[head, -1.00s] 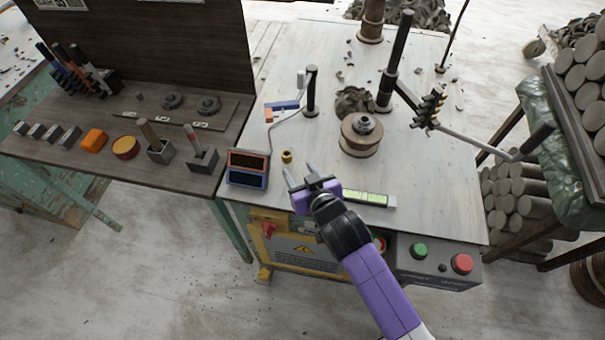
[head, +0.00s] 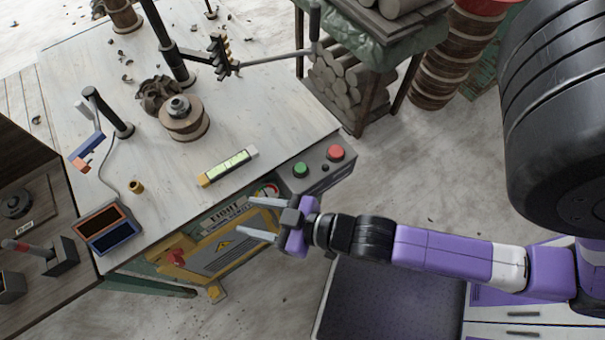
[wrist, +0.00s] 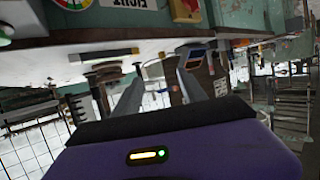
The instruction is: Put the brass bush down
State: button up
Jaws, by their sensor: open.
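The brass bush (head: 136,187) is a small gold cylinder standing upright on the pale table top (head: 165,215) near its front left part, just behind the two-window display box (head: 108,229). My gripper (head: 244,217) is open and empty, its two fingers apart and pointing left. It is off the table's front edge, in front of the yellow panel, well to the right of the bush and not touching it. In the wrist view my open fingers (wrist: 160,82) show nothing between them, and I cannot make out the bush there.
A level-like bar (head: 228,166) lies near the table's front edge. A wheel with a metal hub (head: 184,122) and a blue-orange tool on a stand (head: 88,150) are farther back. A button box (head: 316,166) juts from the front. Bare table lies between bush and bar.

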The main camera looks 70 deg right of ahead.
jog(key=r+v, duration=0.1)
jog(key=v, duration=0.7)
jog(key=shift+w+r, duration=0.25)
jog(key=shift+w, duration=0.05)
jog(key=shift+o, duration=0.4)
jog(key=s+r, duration=0.5)
jog(key=r, duration=0.2)
jog(key=shift+s+d+t, duration=0.3)
jog(key=shift+t, duration=0.1)
jog(key=shift+f, duration=0.1)
